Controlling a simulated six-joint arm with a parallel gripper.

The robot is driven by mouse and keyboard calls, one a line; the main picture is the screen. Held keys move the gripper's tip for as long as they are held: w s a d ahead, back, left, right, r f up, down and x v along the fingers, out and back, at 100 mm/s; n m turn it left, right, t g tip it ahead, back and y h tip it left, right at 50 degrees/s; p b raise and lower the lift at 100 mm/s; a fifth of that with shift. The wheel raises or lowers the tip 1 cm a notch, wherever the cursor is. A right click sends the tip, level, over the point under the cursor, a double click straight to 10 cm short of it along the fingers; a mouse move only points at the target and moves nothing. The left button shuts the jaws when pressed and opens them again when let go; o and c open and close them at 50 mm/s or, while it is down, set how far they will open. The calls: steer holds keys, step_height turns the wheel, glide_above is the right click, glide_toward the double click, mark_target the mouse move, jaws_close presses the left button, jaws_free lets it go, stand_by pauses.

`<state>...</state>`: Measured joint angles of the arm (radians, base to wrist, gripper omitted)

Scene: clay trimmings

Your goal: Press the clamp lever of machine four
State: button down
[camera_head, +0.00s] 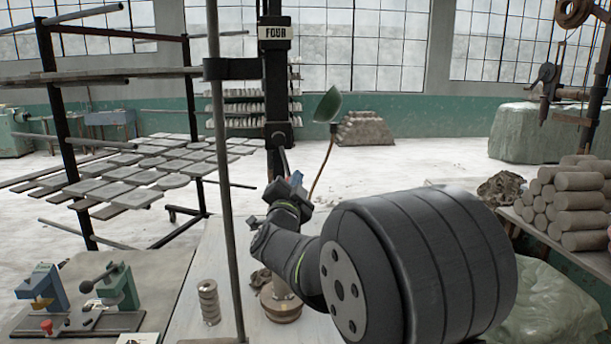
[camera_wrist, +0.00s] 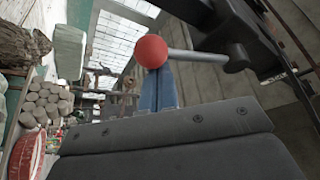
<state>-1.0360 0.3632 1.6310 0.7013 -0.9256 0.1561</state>
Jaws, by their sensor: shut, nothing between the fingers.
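A black post carries a sign reading FOUR (camera_head: 275,32). A dark bracket (camera_head: 279,136) sits lower on this post, just above my gripper. In the wrist view, a lever with a red ball knob (camera_wrist: 150,51) and a grey rod (camera_wrist: 208,57) runs right to a dark mount (camera_wrist: 240,52). My gripper has blue fingers (camera_wrist: 160,88), shut and empty. The knob covers the fingertips in that view; I cannot tell whether they touch. In the head view my gripper (camera_head: 296,180) is beside the post, and the red knob cannot be made out.
A thin upright pole (camera_head: 224,180) stands left of my gripper. A rack of grey tiles (camera_head: 150,165) is at left. Clay cylinders (camera_head: 580,205) lie at right.

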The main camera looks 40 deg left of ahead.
steer(key=shift+s+a+f, duration=0.2)
steer(key=shift+s+a, duration=0.25)
steer(key=shift+s+a+f, duration=0.15)
steer(key=shift+s+a, duration=0.3)
steer(key=shift+r, duration=0.1)
step_height(320, 180, up, 2)
steer(key=w+d, duration=0.2)
steer(key=d, duration=0.1)
steer(key=v, duration=1)
steer(key=shift+s+a+r, duration=0.25)
steer(key=shift+a+r, duration=0.15)
steer(key=shift+w, duration=0.1)
